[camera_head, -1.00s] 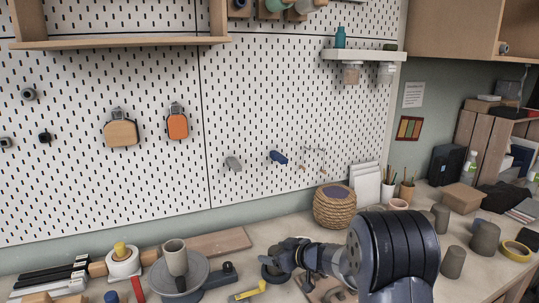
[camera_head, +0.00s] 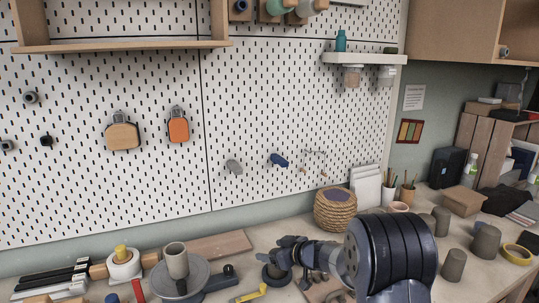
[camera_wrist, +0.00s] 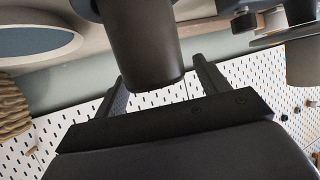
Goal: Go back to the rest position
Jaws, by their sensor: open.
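My gripper (camera_head: 277,256) is low over the bench in the head view, reaching left from my arm; its jaws are small and dark there. In the wrist view my gripper (camera_wrist: 155,78) is open, with its two fingers apart. A dark grey cup-like cylinder (camera_wrist: 145,45) shows close to the fingers, its rim near the gap between them. I cannot tell whether it touches them. No rest position is marked in view.
A taupe cup (camera_head: 176,260) stands on a round grey wheel (camera_head: 195,277) to the left. A woven basket (camera_head: 335,211) is behind my arm. Several grey cups, such as one (camera_head: 453,265), stand to the right. A pegboard (camera_head: 100,190) backs the bench.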

